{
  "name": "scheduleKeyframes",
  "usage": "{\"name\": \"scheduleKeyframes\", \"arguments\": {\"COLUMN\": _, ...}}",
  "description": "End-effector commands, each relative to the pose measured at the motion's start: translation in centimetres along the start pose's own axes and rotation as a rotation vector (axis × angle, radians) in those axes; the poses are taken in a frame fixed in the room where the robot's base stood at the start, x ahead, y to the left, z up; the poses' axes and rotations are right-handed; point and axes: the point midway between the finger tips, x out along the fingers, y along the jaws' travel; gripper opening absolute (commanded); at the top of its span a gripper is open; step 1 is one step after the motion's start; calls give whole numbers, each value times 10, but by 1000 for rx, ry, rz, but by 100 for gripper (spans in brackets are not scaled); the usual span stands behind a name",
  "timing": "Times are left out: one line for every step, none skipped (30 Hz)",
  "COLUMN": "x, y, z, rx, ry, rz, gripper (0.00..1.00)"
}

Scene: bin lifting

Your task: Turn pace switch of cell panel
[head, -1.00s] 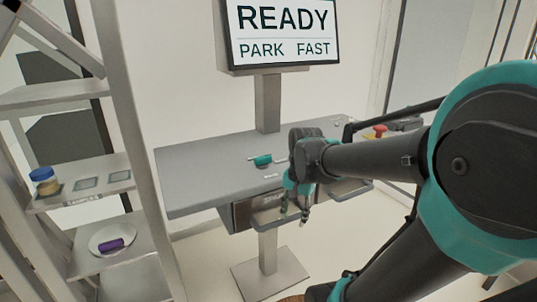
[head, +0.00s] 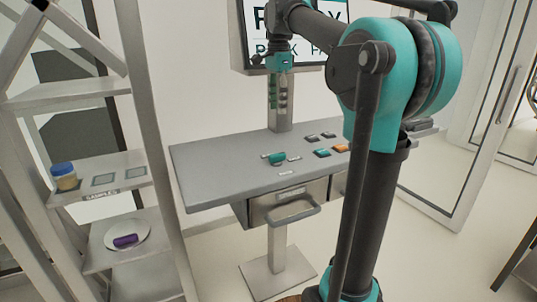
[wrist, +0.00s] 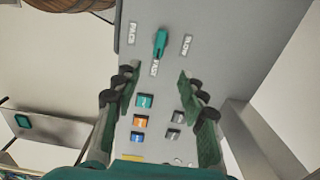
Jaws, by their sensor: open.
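The pace switch is a teal knob (head: 275,158) on the grey cell panel (head: 215,165), left of the buttons. In the wrist view the switch (wrist: 160,42) has labels PACE on its left, SLOW on its right and FAST at its lower end. Its long handle lies nearly upright in that view, with its lower end by FAST. My gripper (head: 277,104) is open and empty, pointing down above the panel, in front of the screen post. In the wrist view its two fingers (wrist: 160,100) stand either side of the buttons, with the switch beyond them.
Teal (wrist: 145,101), orange (wrist: 140,121) and dark buttons (wrist: 179,116) sit beside the switch. My arm partly covers the screen (head: 243,35). A drawer with a handle (head: 293,212) is below the panel. A shelf (head: 70,95) with a jar (head: 64,177) stands at left.

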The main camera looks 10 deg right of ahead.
Motion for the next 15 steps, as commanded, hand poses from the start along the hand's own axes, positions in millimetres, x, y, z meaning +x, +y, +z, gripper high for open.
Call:
{"name": "scheduleKeyframes", "arguments": {"x": 2, "y": -1, "z": 0, "rx": 1, "ry": 1, "rz": -1, "gripper": 41}}
{"name": "scheduleKeyframes", "arguments": {"x": 4, "y": -1, "z": 0, "rx": 1, "ry": 1, "rz": -1, "gripper": 41}}
{"name": "scheduleKeyframes", "arguments": {"x": 8, "y": -1, "z": 0, "rx": 1, "ry": 1, "rz": -1, "gripper": 41}}
{"name": "scheduleKeyframes", "arguments": {"x": 12, "y": -1, "z": 0, "rx": 1, "ry": 0, "rz": -1, "gripper": 41}}
{"name": "scheduleKeyframes", "arguments": {"x": 17, "y": -1, "z": 0, "rx": 0, "ry": 0, "rz": -1, "gripper": 41}}
{"name": "scheduleKeyframes", "arguments": {"x": 23, "y": 0, "z": 0, "rx": 0, "ry": 0, "rz": -1, "gripper": 41}}
{"name": "scheduleKeyframes", "arguments": {"x": 29, "y": 0, "z": 0, "rx": 0, "ry": 0, "rz": -1, "gripper": 41}}
{"name": "scheduleKeyframes", "arguments": {"x": 35, "y": 0, "z": 0, "rx": 0, "ry": 0, "rz": -1, "gripper": 41}}
{"name": "scheduleKeyframes", "arguments": {"x": 43, "y": 0, "z": 0, "rx": 0, "ry": 0, "rz": -1, "gripper": 41}}
{"name": "scheduleKeyframes", "arguments": {"x": 49, "y": 0, "z": 0, "rx": 0, "ry": 0, "rz": 0, "gripper": 41}}
{"name": "scheduleKeyframes", "arguments": {"x": 55, "y": 0, "z": 0, "rx": 0, "ry": 0, "rz": 0, "gripper": 41}}
{"name": "scheduleKeyframes", "arguments": {"x": 63, "y": 0, "z": 0, "rx": 0, "ry": 0, "rz": 0, "gripper": 41}}
{"name": "scheduleKeyframes", "arguments": {"x": 69, "y": 0, "z": 0, "rx": 0, "ry": 0, "rz": 0, "gripper": 41}}
{"name": "scheduleKeyframes", "arguments": {"x": 75, "y": 0, "z": 0, "rx": 0, "ry": 0, "rz": 0, "gripper": 41}}
{"name": "scheduleKeyframes", "arguments": {"x": 83, "y": 0, "z": 0, "rx": 0, "ry": 0, "rz": 0, "gripper": 41}}
